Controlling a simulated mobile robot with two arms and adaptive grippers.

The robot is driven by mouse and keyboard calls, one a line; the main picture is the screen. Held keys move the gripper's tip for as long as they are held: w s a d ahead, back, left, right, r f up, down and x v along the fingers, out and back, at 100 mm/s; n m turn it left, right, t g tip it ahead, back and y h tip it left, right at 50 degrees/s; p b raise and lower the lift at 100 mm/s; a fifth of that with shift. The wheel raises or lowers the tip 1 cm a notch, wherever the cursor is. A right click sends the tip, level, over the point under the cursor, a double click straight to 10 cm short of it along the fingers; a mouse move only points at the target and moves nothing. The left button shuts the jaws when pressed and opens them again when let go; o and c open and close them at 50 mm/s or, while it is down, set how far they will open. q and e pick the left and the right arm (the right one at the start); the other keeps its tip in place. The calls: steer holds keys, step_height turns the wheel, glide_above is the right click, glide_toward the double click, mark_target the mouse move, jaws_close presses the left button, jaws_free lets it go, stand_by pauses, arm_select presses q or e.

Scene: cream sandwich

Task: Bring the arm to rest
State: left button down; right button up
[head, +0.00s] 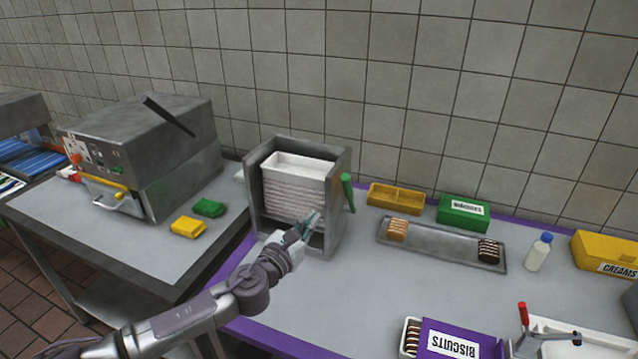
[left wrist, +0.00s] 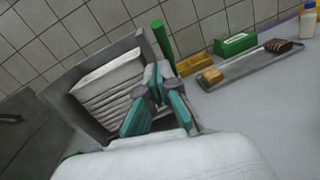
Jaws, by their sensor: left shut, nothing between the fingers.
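My left arm comes in from the lower left in the head view. Its gripper (head: 312,218) is in front of the lower part of a grey metal rack that holds a stack of white trays (head: 296,168). In the left wrist view the teal fingers (left wrist: 158,72) are shut with nothing between them, and the rack (left wrist: 70,112) and the white trays (left wrist: 112,85) are behind them. I cannot tell whether the fingertips touch the rack. My right gripper is not in view.
A metal tray (head: 440,254) with biscuit stacks lies right of the rack. A green box (head: 464,213), yellow divided tray (head: 396,196), bottle (head: 538,252), yellow creams box (head: 605,250) and purple biscuits box (head: 460,338) stand around it. A grey machine (head: 140,140) stands left. The tabletop front centre is clear.

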arm_select(q)
steer(key=s+a+f+m+g+y, duration=0.35)
steer(key=s+a+f+m, duration=0.2)
steer(key=s+m, duration=0.6)
steer(key=s+a+f+m+g+y, duration=0.2)
steer(key=s+a+f+m+g, duration=0.45)
steer(key=s, duration=0.85)
steer(key=s+a+f+m+g+y, duration=0.25)
steer(key=s+f+m, duration=0.45)
steer(key=s+m, duration=0.6)
step_height(320, 180, down, 30)
steer(key=s+g+b, duration=0.2)
steer(key=b, duration=0.1)
steer(key=s+a+f+b, duration=0.2)
steer(key=s+a+f, duration=0.1)
steer(key=s+f, duration=1.3)
steer(key=shift+m+g, duration=0.3)
steer(key=shift+g, duration=0.15)
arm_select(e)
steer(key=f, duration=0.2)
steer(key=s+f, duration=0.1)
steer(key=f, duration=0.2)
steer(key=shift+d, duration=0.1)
